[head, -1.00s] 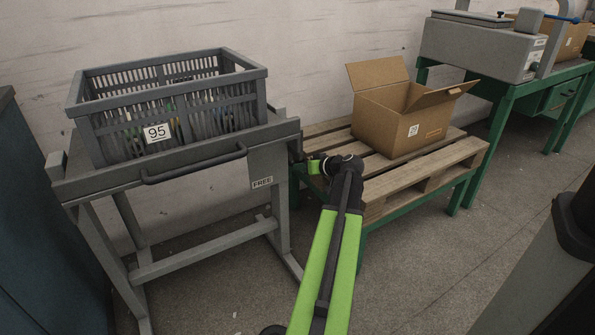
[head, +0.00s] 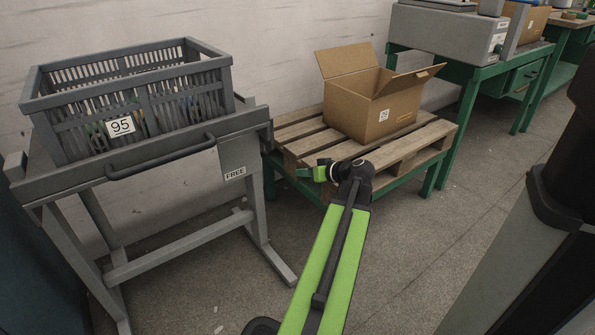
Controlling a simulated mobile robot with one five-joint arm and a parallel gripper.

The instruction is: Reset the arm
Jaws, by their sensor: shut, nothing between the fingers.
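My green and black arm reaches up from the bottom of the head view. My gripper (head: 308,172) is at its far end, pointing left, in front of the near edge of the wooden pallet. The gripper is shut and holds nothing. It appears apart from the grey trolley to its left, though the exact gap cannot be told.
A grey crate (head: 92,136) labelled 95 stands on a grey trolley (head: 150,167) at left. An open cardboard box (head: 350,108) sits on a wooden pallet (head: 405,155) on a green frame. A green table (head: 470,75) with a grey machine (head: 440,32) is at back right.

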